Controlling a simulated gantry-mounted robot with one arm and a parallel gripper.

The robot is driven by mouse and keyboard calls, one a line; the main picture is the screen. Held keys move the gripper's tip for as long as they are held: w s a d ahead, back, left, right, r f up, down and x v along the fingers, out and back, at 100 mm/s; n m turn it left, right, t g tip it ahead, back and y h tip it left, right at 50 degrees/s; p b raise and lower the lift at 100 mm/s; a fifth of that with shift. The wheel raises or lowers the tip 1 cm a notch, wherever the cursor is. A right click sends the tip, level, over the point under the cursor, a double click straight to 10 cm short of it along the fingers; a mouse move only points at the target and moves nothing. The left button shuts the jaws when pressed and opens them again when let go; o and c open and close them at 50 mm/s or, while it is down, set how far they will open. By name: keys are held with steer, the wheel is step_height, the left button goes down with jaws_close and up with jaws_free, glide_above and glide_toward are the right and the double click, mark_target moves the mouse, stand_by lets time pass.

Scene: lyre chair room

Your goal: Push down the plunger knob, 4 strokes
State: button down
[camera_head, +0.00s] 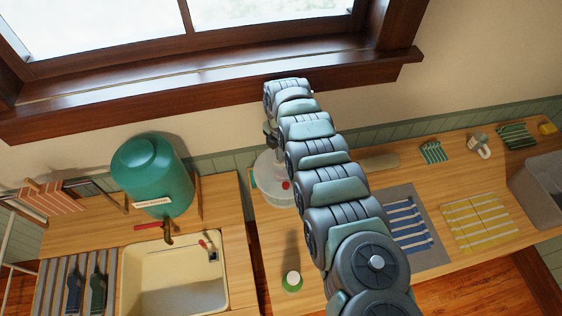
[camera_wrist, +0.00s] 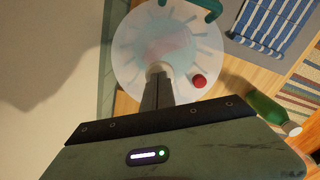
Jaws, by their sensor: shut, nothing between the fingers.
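A round salad-spinner-like container with a pale translucent lid (camera_head: 272,190) stands on the wooden counter, partly hidden by my arm. In the wrist view its lid (camera_wrist: 128,75) shows a red button (camera_wrist: 200,81) to the right and a teal handle at the top edge. A pale knob (camera_wrist: 155,67) shows at the lid's middle, mostly hidden by my fingers. My gripper (camera_wrist: 158,76) is shut and empty, pointing down over the knob. I cannot tell whether the tips touch it. In the head view my gripper (camera_head: 277,152) is above the lid.
A teal dispenser (camera_head: 152,175) and a sink (camera_head: 175,275) are at left. Striped cloths (camera_head: 478,221) lie at right. The window sill (camera_head: 210,87) runs behind my arm.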

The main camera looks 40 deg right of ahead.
steer(key=shift+f+b, duration=0.6)
steer(key=shift+f, duration=0.3)
steer(key=shift+r+p, duration=1.85)
steer(key=shift+r, duration=0.45)
step_height(320, 180, up, 6)
steer(key=p, duration=0.4)
